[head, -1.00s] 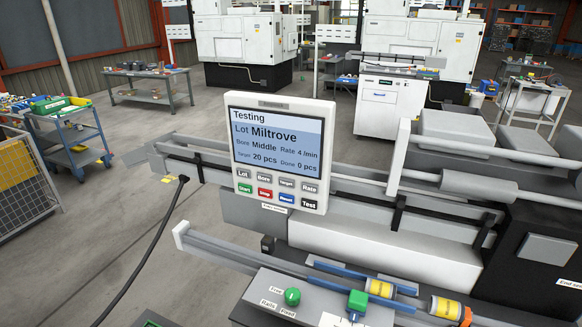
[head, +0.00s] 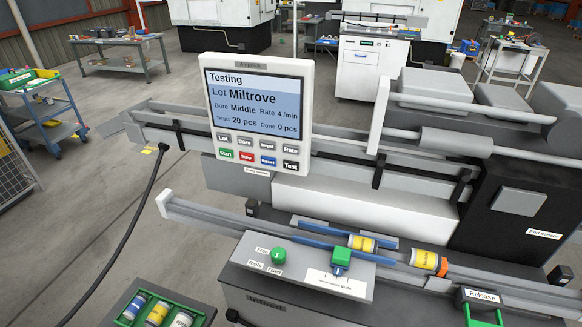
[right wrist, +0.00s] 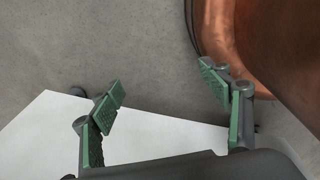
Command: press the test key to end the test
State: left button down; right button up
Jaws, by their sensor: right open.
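The control panel (head: 258,115) stands upright on the loader in the head view. Its screen (head: 254,103) reads Testing, Lot Miltrove, Bore Middle, Rate 4/min, Target 20 pcs, Done 0 pcs. The black Test key (head: 291,165) is at the right end of the lower key row, beside the blue Reset key (head: 268,160). Nothing covers the keys. My right gripper (right wrist: 168,95) shows in the right wrist view, open and empty, its green-padded fingers apart above a white surface and grey floor. Neither gripper shows in the head view.
A rail with yellow-labelled cylinders (head: 361,244) runs below the panel. A green knob (head: 278,256) and a Release label (head: 482,296) are on the front housing. A tray (head: 134,308) with several cylinders is at lower left. A black cable (head: 128,235) hangs left. A copper-coloured curved surface (right wrist: 277,55) is near my right gripper.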

jog(key=shift+d, duration=0.35)
jog(key=c, duration=1.2)
grip_shut()
jog(key=shift+a, duration=0.3)
jog(key=shift+d, duration=0.25)
